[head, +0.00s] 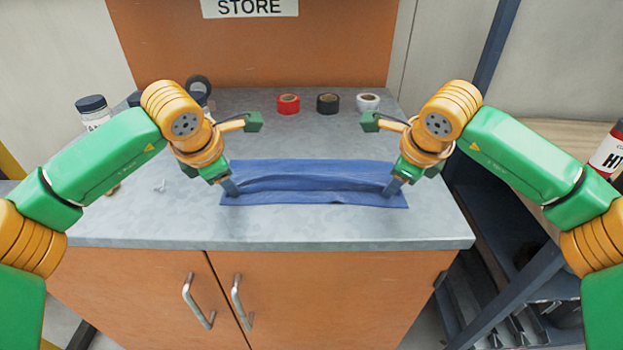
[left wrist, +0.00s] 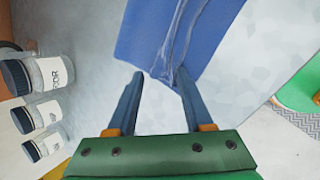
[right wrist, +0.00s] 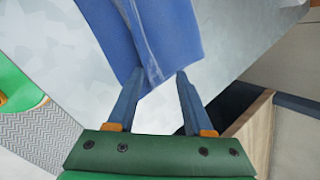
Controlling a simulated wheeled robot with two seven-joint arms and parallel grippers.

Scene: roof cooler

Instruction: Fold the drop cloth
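The blue drop cloth (head: 315,192) lies on the grey countertop as a long strip, with a raised crease along its length. My left gripper (head: 231,188) is at its left end and my right gripper (head: 392,188) at its right end. In the left wrist view, the cloth (left wrist: 165,35) reaches between the left gripper's parted fingers (left wrist: 158,74), close to the right-hand finger. In the right wrist view, the cloth's corner (right wrist: 152,62) reaches between the right gripper's parted fingers (right wrist: 158,74), against or close to the left-hand finger. Neither gripper is closed on the cloth.
A red tape roll (head: 288,104), a black roll (head: 328,103) and a white roll (head: 368,102) stand behind the cloth. Several dark-lidded jars, one at the back left (head: 92,110), stand left. The countertop (head: 300,228) is clear in front, down to its edge.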

